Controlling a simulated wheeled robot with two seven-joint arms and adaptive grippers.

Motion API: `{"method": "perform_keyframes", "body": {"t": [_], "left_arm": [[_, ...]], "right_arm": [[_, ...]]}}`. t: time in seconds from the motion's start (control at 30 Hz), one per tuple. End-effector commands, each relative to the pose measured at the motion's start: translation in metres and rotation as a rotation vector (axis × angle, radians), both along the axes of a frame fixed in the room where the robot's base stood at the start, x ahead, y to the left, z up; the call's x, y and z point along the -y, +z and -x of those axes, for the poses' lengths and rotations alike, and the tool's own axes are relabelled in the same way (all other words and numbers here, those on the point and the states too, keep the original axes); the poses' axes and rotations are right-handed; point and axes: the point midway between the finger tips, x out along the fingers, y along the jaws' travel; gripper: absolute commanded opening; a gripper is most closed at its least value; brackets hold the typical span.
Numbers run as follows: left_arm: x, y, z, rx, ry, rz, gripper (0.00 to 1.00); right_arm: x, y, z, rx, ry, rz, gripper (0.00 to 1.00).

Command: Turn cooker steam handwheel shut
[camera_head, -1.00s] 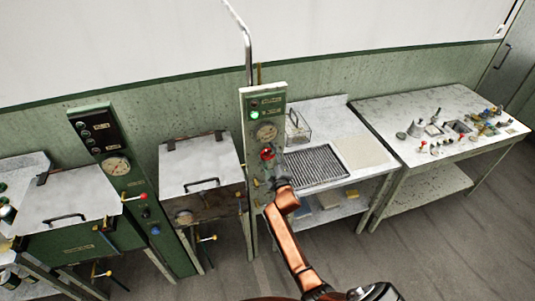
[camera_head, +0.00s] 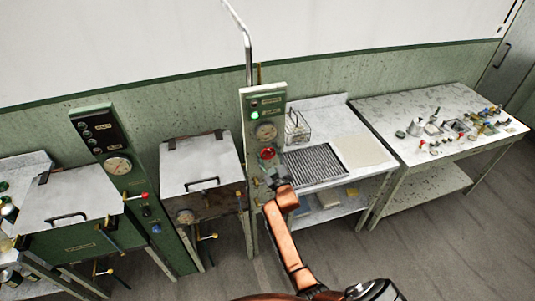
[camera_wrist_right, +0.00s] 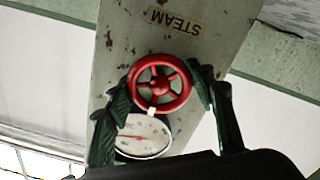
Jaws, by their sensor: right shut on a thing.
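The red steam handwheel (camera_head: 267,153) is on the front of the pale green cooker post (camera_head: 247,125), below a round gauge (camera_head: 266,131). In the right wrist view the handwheel (camera_wrist_right: 160,85) shows its spokes and a pale mark on its rim, near a STEAM label (camera_wrist_right: 174,21). My right gripper (camera_head: 273,176) reaches up to the post from below. In the right wrist view its dark fingers (camera_wrist_right: 160,92) are on either side of the handwheel, shut on it. The gauge (camera_wrist_right: 143,136) shows partly behind the wheel. My left gripper is not in view.
A lidded basin (camera_head: 200,165) stands left of the post. A darker gauge post (camera_head: 120,165) and another lidded basin (camera_head: 65,200) are farther left. A bench with a dark grate (camera_head: 318,165) is right of the post, then a table (camera_head: 385,110) with small parts.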

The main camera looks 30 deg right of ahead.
Motion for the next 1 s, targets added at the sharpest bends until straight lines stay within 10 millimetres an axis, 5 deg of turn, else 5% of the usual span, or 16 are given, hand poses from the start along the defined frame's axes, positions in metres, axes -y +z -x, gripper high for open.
{"method": "perform_keyframes", "body": {"t": [0.17, 0.2, 0.43, 0.77, 1.0], "left_arm": [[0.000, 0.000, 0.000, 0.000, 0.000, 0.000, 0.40], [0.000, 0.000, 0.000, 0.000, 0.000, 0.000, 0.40], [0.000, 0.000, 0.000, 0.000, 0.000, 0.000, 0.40], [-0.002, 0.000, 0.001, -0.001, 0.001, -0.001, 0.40], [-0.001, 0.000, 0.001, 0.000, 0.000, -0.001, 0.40]], "right_arm": [[0.000, -0.002, 0.000, -0.003, 0.000, -0.005, 0.26], [0.000, -0.002, 0.000, -0.003, 0.000, -0.005, 0.52], [0.000, -0.001, 0.000, -0.002, 0.000, -0.002, 0.68], [-0.001, -0.001, 0.002, -0.001, 0.001, 0.000, 0.69], [-0.008, -0.002, 0.036, -0.002, 0.000, -0.001, 0.69]]}}
